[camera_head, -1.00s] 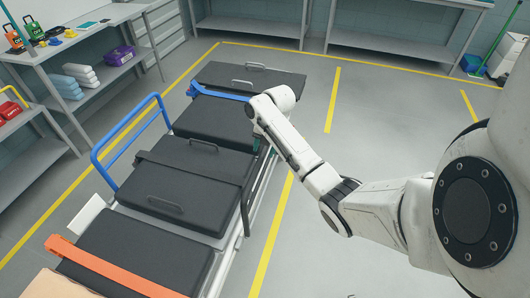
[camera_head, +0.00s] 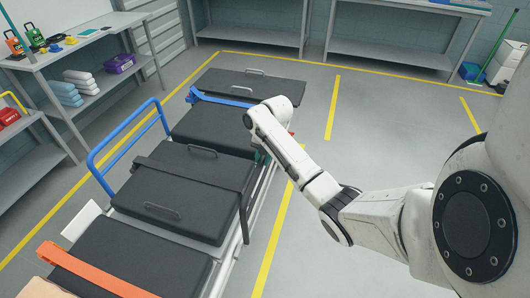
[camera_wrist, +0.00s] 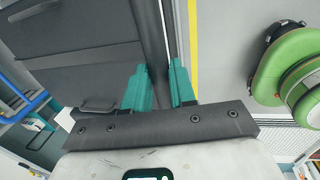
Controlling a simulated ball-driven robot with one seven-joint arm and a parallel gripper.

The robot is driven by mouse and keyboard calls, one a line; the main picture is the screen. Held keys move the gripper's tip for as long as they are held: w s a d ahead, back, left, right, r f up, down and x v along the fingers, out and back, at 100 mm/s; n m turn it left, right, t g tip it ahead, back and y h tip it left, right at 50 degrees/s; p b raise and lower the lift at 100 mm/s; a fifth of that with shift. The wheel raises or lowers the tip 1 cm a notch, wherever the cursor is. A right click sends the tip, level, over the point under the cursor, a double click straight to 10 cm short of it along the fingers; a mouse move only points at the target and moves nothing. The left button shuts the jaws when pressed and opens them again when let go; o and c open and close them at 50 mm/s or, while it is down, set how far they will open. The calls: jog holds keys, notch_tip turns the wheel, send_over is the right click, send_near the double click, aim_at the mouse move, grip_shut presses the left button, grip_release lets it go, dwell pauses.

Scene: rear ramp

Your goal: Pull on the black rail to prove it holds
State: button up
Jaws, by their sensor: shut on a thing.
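My gripper (camera_wrist: 161,88) has two teal fingers, seen in the wrist view one on each side of a dark upright strip, the black rail (camera_wrist: 154,38). The fingers are shut on it. In the head view my gripper (camera_head: 262,156) is mostly hidden behind my white arm, at the right side of the stretcher, and the hold on the rail cannot be made out there. The stretcher has black pads (camera_head: 187,165) in sections, and a black strap lies across it with an end hanging at the right side.
A blue side rail (camera_head: 125,138) stands on the stretcher's left, and blue (camera_head: 222,98) and orange (camera_head: 90,272) straps cross it. Shelving (camera_head: 75,85) lines the left wall. The floor right of the stretcher is clear. A green round object (camera_wrist: 290,70) shows in the wrist view.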

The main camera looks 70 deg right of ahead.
grip_shut()
jog(key=shift+s+f+p, duration=0.15)
jog(key=shift+s+p, duration=0.25)
jog(key=shift+s, duration=0.6)
dwell(0.5)
jog(key=shift+w, duration=0.35)
jog(key=shift+w, duration=0.4)
jog(key=o, duration=1.3)
grip_release()
jog(key=shift+w, duration=0.1)
